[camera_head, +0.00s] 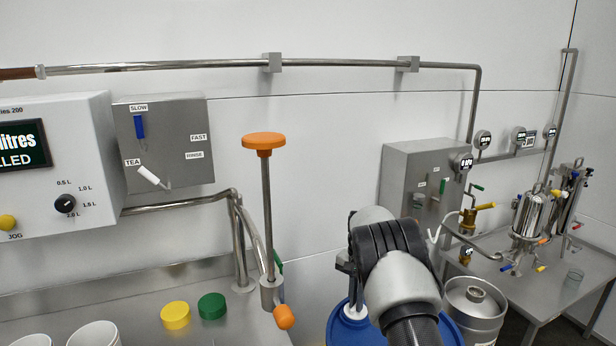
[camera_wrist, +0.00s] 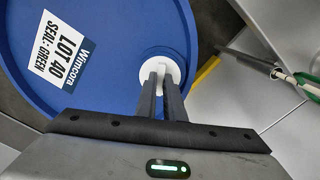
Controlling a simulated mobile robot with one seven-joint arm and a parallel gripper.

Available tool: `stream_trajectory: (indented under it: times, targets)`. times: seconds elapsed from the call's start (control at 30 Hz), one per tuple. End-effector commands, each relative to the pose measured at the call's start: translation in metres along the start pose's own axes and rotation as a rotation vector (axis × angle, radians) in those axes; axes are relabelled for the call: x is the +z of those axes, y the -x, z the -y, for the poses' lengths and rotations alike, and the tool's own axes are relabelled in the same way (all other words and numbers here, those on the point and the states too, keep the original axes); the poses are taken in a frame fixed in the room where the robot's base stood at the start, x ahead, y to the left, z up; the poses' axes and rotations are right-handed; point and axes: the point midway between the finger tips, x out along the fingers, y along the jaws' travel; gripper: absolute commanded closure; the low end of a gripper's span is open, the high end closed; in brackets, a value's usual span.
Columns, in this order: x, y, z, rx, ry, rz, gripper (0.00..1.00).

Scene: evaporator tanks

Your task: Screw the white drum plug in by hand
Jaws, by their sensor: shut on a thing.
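The white drum plug (camera_wrist: 176,70) sits at the bung on top of the blue drum (camera_wrist: 110,85), near the drum's rim. My gripper (camera_wrist: 160,72) is shut on the plug, its two dark fingers pointing at it from above. How deep the plug sits in the bung cannot be told. In the head view my gripper (camera_head: 356,290) reaches down to the blue drum (camera_head: 345,328), and my arm hides most of the drum top. A small part of the white plug (camera_head: 354,311) shows under the fingers. A label on the drum reads "LOT 40 SEAL: GREEN".
A steel keg (camera_head: 474,312) stands right of the drum. A pump with an orange T-handle (camera_head: 263,142) rises to the left. Yellow (camera_head: 175,315) and green (camera_head: 212,306) caps and white cups (camera_head: 95,333) are on the steel bench. A steel table (camera_head: 560,280) with equipment is at the right.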

Motion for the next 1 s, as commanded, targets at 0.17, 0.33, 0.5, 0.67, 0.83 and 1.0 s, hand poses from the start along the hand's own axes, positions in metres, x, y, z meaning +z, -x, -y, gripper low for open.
stream_trajectory:
  times: [0.17,0.33,0.5,0.67,0.83,1.0]
  targets:
    - [0.0001,0.0001,0.0003,-0.001,0.000,0.000,1.00]
    - [-0.0001,0.0003,-0.0001,0.001,-0.118,-0.001,1.00]
    - [-0.0003,0.0002,-0.0001,0.000,-0.289,-0.001,1.00]
    - [-0.0004,0.0001,-0.0002,0.000,-0.301,-0.001,1.00]
    - [-0.0003,0.0002,-0.0002,0.000,-0.344,-0.001,1.00]
    - [0.0000,0.0001,0.0001,0.000,-0.549,-0.001,1.00]
